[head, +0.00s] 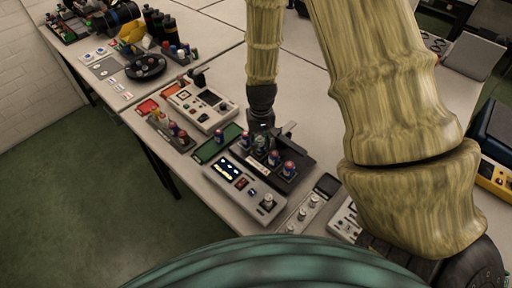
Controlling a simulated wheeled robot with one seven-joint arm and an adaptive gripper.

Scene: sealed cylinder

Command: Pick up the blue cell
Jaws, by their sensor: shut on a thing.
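My arm reaches down from the top of the head view to the table. My gripper (263,128) is dark and points down at a black holder (298,178) with several small upright cells. It is shut on a small cell that is mostly hidden by the fingers; I take it for the blue cell (260,142), though its colour is hard to make out. Other blue and red cells stand close by, one at the right (288,168) and one at the left (247,137). Whether the held cell is clear of the holder cannot be told.
A grey device with a lit display (228,168) stands in front of the holder. A green tray (216,144) lies left of it. A white device (201,106) and a rack of small bottles (172,132) are farther left. The white table (215,40) has bare room behind.

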